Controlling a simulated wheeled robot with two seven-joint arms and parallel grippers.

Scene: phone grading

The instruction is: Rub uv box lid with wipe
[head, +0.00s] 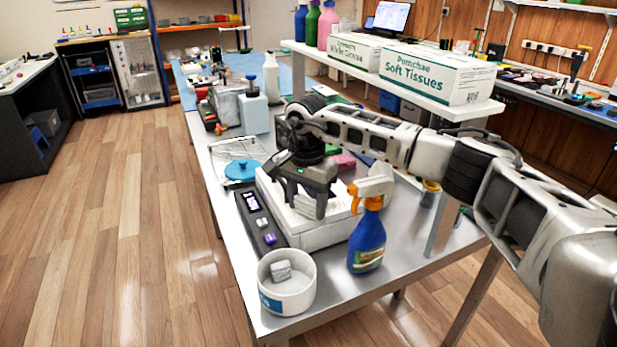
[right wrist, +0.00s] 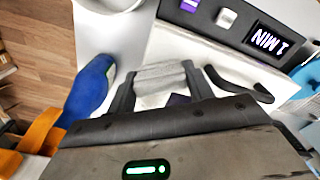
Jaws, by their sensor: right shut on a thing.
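The UV box (head: 318,238) is a white box on the metal bench, with a black control panel (head: 257,222) along its left side. The panel's display in the right wrist view (right wrist: 270,40) reads "1 MIN". My right gripper (head: 305,205) is over the white lid (right wrist: 190,45), pointing down. It is shut on a pale grey folded wipe (right wrist: 160,76), which lies between the fingertips at the lid surface; firm contact cannot be told. A dark curved handle (right wrist: 240,86) shows beside the fingers in the wrist view. My left gripper is not in view.
A white tub (head: 287,296) with a grey folded cloth (head: 280,270) stands at the near bench corner. A blue spray bottle with orange trigger (head: 367,242) stands right of the box. A blue round lid (head: 242,170) lies behind the panel. A shelf with tissue boxes (head: 437,72) overhangs the back.

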